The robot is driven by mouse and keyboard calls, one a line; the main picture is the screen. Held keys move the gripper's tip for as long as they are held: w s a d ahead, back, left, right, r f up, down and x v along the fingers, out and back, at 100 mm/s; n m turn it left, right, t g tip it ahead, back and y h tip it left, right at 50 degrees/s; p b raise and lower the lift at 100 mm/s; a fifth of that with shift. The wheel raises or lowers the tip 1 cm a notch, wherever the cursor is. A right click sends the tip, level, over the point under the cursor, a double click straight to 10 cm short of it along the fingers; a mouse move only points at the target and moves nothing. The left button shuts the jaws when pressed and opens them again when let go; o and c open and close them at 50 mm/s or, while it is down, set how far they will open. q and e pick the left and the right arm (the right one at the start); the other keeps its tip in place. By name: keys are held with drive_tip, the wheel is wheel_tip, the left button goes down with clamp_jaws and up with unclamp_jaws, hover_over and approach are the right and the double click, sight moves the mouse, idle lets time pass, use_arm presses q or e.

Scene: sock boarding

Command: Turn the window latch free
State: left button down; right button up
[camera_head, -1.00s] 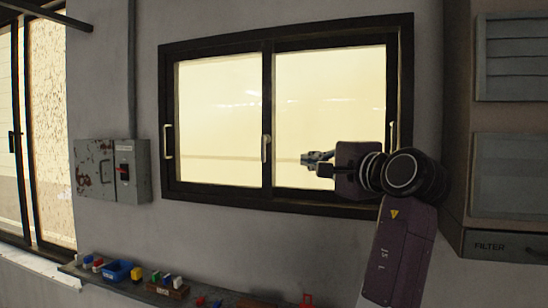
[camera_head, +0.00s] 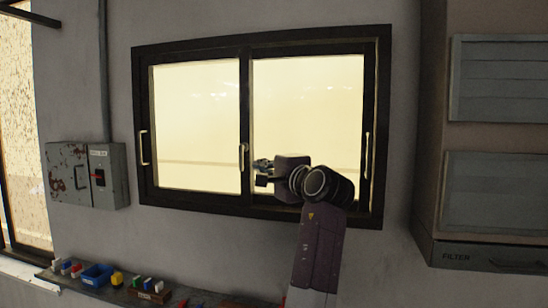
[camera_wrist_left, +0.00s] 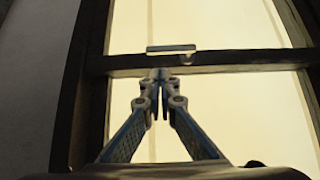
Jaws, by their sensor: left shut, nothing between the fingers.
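The window latch (camera_head: 243,157) is a small pale upright handle on the dark middle stile of the sliding window (camera_head: 262,41). In the left wrist view the latch (camera_wrist_left: 171,48) lies across the picture, just beyond the fingertips, with a small knob under its right part. My left gripper (camera_head: 259,173) is just right of the latch and slightly lower, in front of the right pane. In the left wrist view its fingertips (camera_wrist_left: 160,76) meet and hold nothing, and a gap shows between them and the latch. My right gripper is in neither view.
Pale pull handles sit on the left (camera_head: 144,148) and right (camera_head: 367,155) window sides. A grey switch box (camera_head: 88,175) hangs at left. A shelf below holds a blue bin (camera_head: 97,275) and small coloured items. A grey filter cabinet (camera_head: 487,257) stands at right.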

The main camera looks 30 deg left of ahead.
use_arm(q)
drive_tip(key=shift+s+a+p, duration=0.2)
drive_tip(key=shift+a+p, duration=0.05)
drive_tip(key=shift+a, duration=0.3)
drive_tip(key=shift+s+a+p, duration=0.2)
drive_tip(key=shift+a, duration=0.35)
